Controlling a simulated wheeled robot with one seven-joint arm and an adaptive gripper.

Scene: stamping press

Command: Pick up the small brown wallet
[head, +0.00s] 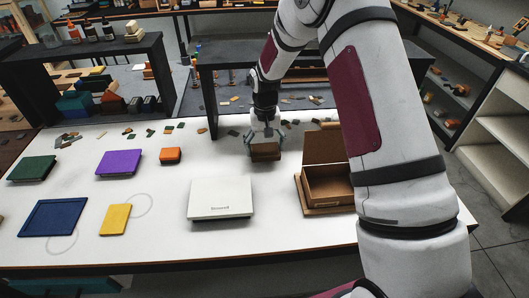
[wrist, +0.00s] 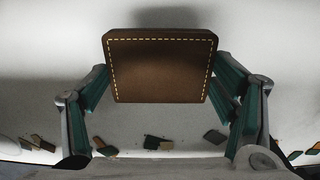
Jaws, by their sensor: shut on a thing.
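The small brown wallet (wrist: 160,68) fills the upper middle of the wrist view, with light stitching near its edge. My gripper (wrist: 160,88) is shut on it, one finger at each side. In the head view my gripper (head: 265,143) points down over the white table, and the wallet (head: 265,152) sits between its fingers. A shadow lies near the wallet in the wrist view; how high it is above the table I cannot tell.
A white box (head: 220,198) lies front centre. An open brown box (head: 327,186) stands right of it, partly behind my arm. An orange item (head: 171,155), a purple one (head: 119,162) and a yellow one (head: 115,219) lie left. Scraps lie along the back edge.

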